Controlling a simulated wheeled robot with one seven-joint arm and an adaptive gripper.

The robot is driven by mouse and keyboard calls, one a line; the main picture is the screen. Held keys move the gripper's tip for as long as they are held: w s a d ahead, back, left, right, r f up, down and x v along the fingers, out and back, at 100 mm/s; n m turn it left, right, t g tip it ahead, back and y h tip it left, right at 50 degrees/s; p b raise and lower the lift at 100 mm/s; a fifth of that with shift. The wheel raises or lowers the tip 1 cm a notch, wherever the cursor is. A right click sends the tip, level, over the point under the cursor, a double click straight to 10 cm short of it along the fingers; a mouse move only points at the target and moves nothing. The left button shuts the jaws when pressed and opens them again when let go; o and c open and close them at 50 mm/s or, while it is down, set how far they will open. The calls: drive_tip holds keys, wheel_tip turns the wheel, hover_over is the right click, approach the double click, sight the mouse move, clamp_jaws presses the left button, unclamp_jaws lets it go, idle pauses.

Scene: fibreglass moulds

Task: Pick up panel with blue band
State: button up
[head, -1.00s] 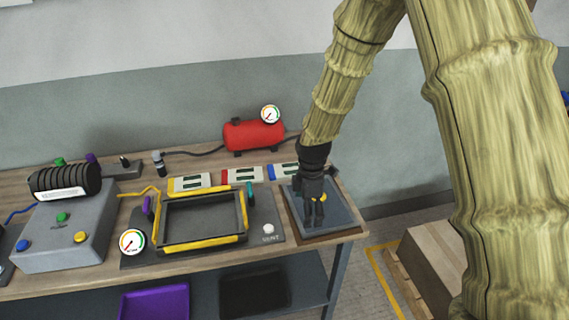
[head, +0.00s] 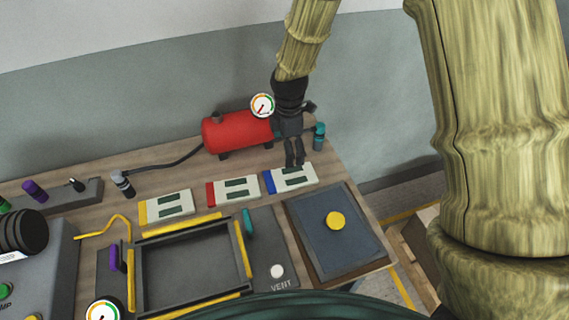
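The panel with the blue band (head: 308,176) is pale with dark green patches and a blue strip at its left end. It lies flat on the workbench, at the right end of a row of three panels. My gripper (head: 295,164) points down over it, its fingertips covering the panel's back edge. I cannot tell whether the fingers touch it. The fingers look close together, but their gap is too small to judge. The red-banded panel (head: 236,189) lies just left of it, and the yellow-banded panel (head: 167,206) lies further left.
A red tank (head: 232,134) with a gauge (head: 262,105) stands behind the panels. A teal-capped bottle (head: 319,138) stands right of my gripper. In front are a dark mat (head: 320,245) with a yellow disc (head: 336,220) and a black frame with yellow edges (head: 240,250).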

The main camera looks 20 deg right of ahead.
sight(291, 176)
drive_tip(key=shift+s+f+p, duration=0.55)
drive_tip(key=shift+s+f, duration=0.6)
drive_tip(key=shift+s, duration=0.05)
drive_tip(key=shift+s+f, duration=0.1)
drive_tip(key=shift+s, duration=0.3)
drive_tip(key=shift+w+f, duration=0.1)
drive_tip(key=shift+f, duration=0.2)
drive_tip(key=shift+w+f+p, duration=0.4)
drive_tip(key=shift+w+f, duration=0.8)
drive_tip(key=shift+f, duration=0.05)
drive_tip(key=shift+s+f, duration=0.15)
drive_tip(key=shift+s, duration=0.1)
drive_tip(key=shift+s+d+f+p, duration=0.25)
drive_tip(key=shift+s+f+p, duration=0.55)
drive_tip(key=shift+p, duration=0.25)
drive_tip(key=shift+w+f, duration=0.25)
drive_tip(key=shift+f, duration=0.35)
drive_tip(key=shift+w+f, duration=0.2)
drive_tip(key=shift+f, duration=0.4)
drive_tip(key=shift+s, duration=0.25)
drive_tip(key=shift+w, duration=0.1)
drive_tip(key=shift+f, duration=0.1)
drive_tip(key=c, duration=1.1)
